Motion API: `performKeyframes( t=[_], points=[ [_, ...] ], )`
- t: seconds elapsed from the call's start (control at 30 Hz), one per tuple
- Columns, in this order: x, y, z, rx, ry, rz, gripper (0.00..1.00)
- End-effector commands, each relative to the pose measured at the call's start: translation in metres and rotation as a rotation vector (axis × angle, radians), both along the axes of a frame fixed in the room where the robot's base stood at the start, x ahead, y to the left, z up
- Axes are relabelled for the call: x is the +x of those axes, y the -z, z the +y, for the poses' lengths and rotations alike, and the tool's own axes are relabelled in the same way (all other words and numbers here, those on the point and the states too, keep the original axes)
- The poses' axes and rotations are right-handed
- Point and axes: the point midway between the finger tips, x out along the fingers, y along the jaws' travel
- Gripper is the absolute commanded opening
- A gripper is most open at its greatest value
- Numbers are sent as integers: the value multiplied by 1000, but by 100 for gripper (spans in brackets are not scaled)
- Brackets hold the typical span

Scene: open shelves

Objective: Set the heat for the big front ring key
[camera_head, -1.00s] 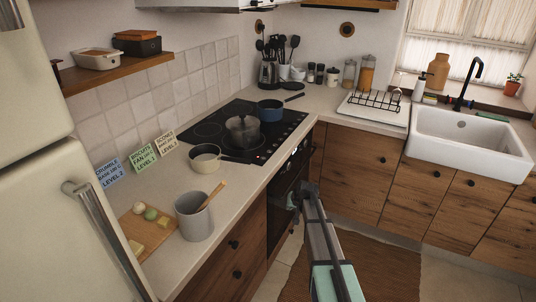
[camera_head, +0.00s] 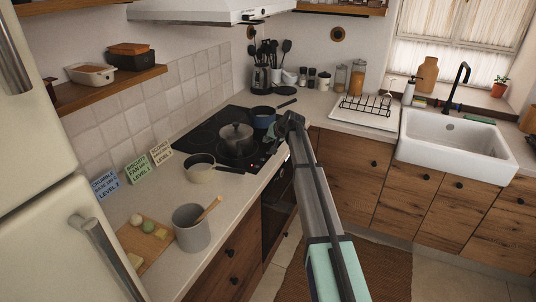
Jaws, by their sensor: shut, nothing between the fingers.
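My gripper (camera_head: 283,128) is shut and empty at the hob's front right edge, beside the blue pan. A small red light (camera_head: 268,155) shows on the strip, left of my gripper. The oven (camera_head: 276,208) is below, partly behind my arm.
Three note cards, blue (camera_head: 105,186), green (camera_head: 137,170) and cream (camera_head: 160,153), lean on the tiles. A grey pot with a spoon (camera_head: 191,230) and a board (camera_head: 142,243) stand nearer. A dish rack (camera_head: 366,106) and sink (camera_head: 455,143) are at right.

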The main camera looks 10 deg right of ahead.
Motion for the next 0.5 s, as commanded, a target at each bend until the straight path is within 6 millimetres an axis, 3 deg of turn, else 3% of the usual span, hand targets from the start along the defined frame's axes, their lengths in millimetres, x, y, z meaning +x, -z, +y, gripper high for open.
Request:
performKeyframes(
  t=[0.03, 0.2, 0.5],
  points=[
    [2, -9, 9, 10, -8, 9, 0],
    [2, -15, 22, 32, -21, 28, 0],
    [1, -14, 22, 32, -22, 29, 0]
  ],
)
